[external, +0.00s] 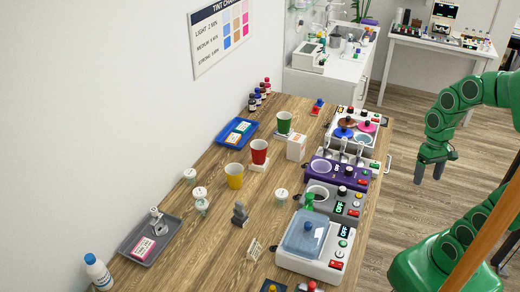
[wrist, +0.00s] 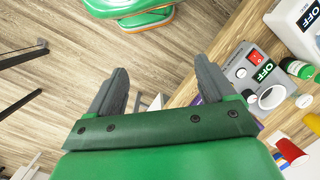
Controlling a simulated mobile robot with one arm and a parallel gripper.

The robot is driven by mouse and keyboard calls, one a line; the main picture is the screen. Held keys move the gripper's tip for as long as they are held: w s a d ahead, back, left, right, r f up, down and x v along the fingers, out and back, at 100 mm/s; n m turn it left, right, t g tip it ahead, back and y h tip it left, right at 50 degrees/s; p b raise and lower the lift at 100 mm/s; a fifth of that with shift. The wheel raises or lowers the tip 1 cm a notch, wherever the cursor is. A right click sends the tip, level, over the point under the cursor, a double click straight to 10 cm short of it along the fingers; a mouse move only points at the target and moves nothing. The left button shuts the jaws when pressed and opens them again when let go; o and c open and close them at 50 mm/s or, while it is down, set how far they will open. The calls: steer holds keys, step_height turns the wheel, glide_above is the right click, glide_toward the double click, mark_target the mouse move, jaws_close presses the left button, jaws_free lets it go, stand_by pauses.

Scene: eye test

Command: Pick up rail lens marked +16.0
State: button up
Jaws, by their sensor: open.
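No marking +16.0 can be read in either view, so I cannot tell which thing is the rail lens. Small pale round pieces stand on the wooden table (external: 215,243) in the external view: one at the left (external: 190,175), one near the yellow cup (external: 200,193), and one nearer the middle (external: 282,195). Their labels are too small to read. My gripper (external: 430,181) is open and empty, off the table's right side above the floor. In the wrist view my gripper (wrist: 160,68) shows its two fingers apart with nothing between them.
Several devices line the table's right edge, including a white one with a blue lid (external: 305,233) and a purple one (external: 325,171). Yellow (external: 234,176), red (external: 259,151) and green (external: 285,122) cups stand mid-table. A grey tray (external: 169,249) and blue tray (external: 222,139) lie left.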

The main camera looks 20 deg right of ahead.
steer(key=w+a+m+g+y, duration=0.1)
steer(key=w+a+y, duration=0.1)
steer(key=w+a, duration=0.5)
steer(key=w+a+m+g+y, duration=0.1)
steer(key=w+a, duration=0.4)
steer(key=a, duration=0.4)
steer(key=w+a+f+m+g+y, duration=0.1)
steer(key=w+a+f+m+y, duration=0.3)
steer(key=a, duration=0.8)
steer(key=w+a+f+m+g+y, duration=0.1)
steer(key=w+a+f+g, duration=0.1)
steer(key=w+a, duration=0.75)
steer(key=m+y, duration=0.2)
steer(key=m, duration=0.1)
glide_toward(240, 218)
steer(key=shift+s+a+r+g, duration=0.1)
steer(key=shift+a+r+g, duration=0.25)
steer(key=shift+r, duration=0.55)
steer(key=shift+s+a+f, duration=0.1)
steer(key=shift+a+f, duration=0.25)
steer(key=shift+a, duration=0.3)
steer(key=shift+x, duration=3.6)
steer(key=shift+c, duration=0.5)
steer(key=c, duration=1)
